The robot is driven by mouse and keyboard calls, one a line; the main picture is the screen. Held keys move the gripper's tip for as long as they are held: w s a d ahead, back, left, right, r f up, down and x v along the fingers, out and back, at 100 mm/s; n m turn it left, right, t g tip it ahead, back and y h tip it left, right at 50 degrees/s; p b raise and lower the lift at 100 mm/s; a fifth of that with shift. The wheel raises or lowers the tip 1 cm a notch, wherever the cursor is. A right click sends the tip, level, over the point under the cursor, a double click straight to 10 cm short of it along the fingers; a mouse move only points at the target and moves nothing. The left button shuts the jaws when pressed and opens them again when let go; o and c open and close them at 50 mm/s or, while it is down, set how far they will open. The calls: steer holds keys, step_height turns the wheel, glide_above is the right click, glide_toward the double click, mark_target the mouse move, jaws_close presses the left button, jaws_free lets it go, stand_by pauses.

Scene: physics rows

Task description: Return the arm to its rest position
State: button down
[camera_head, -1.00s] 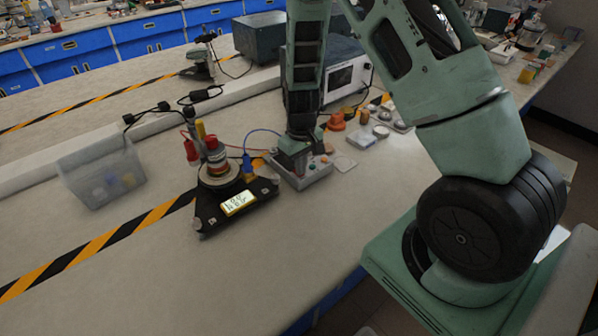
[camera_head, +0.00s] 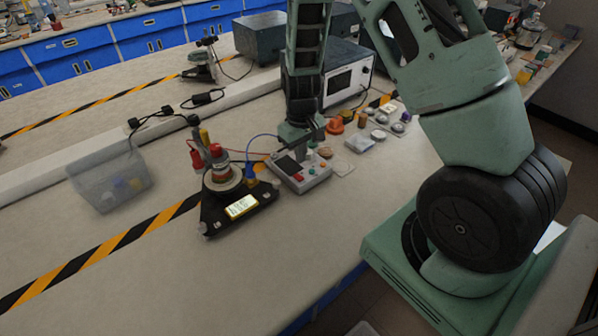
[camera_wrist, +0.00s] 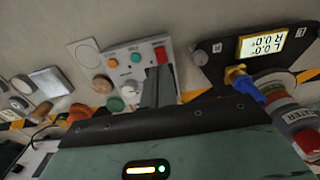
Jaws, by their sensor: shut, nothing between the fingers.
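My arm reaches down over the bench. My gripper (camera_head: 306,148) is shut and empty, just above a small grey control box (camera_head: 312,182) with coloured buttons. In the wrist view my gripper (camera_wrist: 156,90) shows as dark shut fingers in front of the control box (camera_wrist: 138,56), overlapping its lower right part. I cannot tell the exact gap between the fingertips and the box.
Left of the box stands a black triangular device (camera_head: 212,220) with a lit display and plugged leads. A clear bin (camera_head: 95,190) stands farther left. A grey instrument with a screen (camera_head: 350,75) stands behind. Small knobs and parts (camera_head: 378,134) lie to the right.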

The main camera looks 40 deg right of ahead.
steer(key=shift+r, duration=0.25)
stand_by(0.3)
steer(key=s+a+r+n+y, duration=0.1)
steer(key=s+a+r+n, duration=0.15)
steer(key=a+r, duration=0.5)
steer(key=s+a+r+n+y, duration=0.1)
steer(key=s+a+r, duration=0.3)
steer(key=a, duration=0.6)
steer(key=s+a+r+n, duration=0.2)
steer(key=s+a+r, duration=0.1)
steer(key=s, duration=0.6)
steer(key=s+a+r+n+h, duration=0.1)
steer(key=s+a+r, duration=0.3)
steer(key=s, duration=0.4)
steer(key=shift+s+r+n, duration=0.25)
steer(key=shift+s+n, duration=0.15)
steer(key=shift+n, duration=0.05)
